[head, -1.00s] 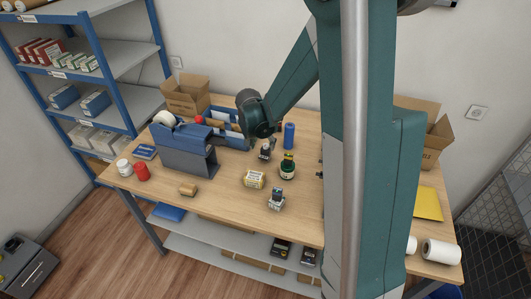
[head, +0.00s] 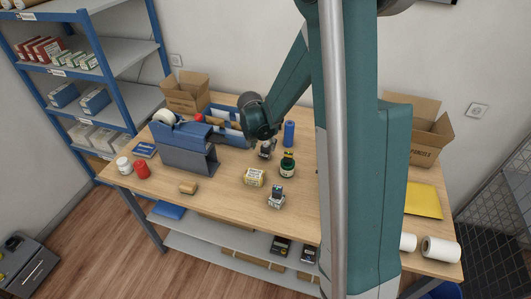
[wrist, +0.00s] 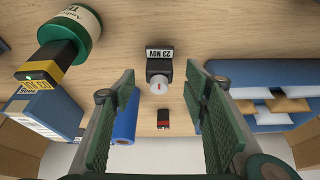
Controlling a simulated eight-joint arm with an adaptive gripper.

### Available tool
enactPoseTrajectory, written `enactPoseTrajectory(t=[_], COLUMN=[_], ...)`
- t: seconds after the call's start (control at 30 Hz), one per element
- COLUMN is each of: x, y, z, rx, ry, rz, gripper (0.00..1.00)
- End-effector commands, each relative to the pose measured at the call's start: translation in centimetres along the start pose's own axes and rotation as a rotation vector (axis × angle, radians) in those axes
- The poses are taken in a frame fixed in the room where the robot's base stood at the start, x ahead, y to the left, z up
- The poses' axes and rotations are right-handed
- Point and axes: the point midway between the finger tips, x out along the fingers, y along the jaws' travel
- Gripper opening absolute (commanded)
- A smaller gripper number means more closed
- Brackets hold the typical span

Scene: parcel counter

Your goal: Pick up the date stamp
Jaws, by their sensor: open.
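A small dark stamp (wrist: 159,68) with a white "23 NOV" label and a pale round knob stands on the table in the wrist view. It also shows beneath my arm's end in the head view (head: 266,153). My gripper (wrist: 160,88) is open, with one finger on each side of the stamp's line and clear gaps to both. Another stamp-like item (head: 276,197) stands nearer the table's front. The head view mostly hides my fingertips (head: 264,144).
A green jar (head: 288,169) and a blue roll (head: 289,133) stand right of my gripper in the head view. A blue organizer (wrist: 270,72) is close at the wrist view's right. A small red-and-black item (wrist: 163,119) lies beyond the stamp.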

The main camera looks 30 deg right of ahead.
Motion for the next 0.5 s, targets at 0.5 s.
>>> enactPoseTrajectory(t=[0.5], x=[0.93], y=[0.04], z=[0.0], rx=[0.0], ry=[0.0], rz=[0.0], gripper=[0.45])
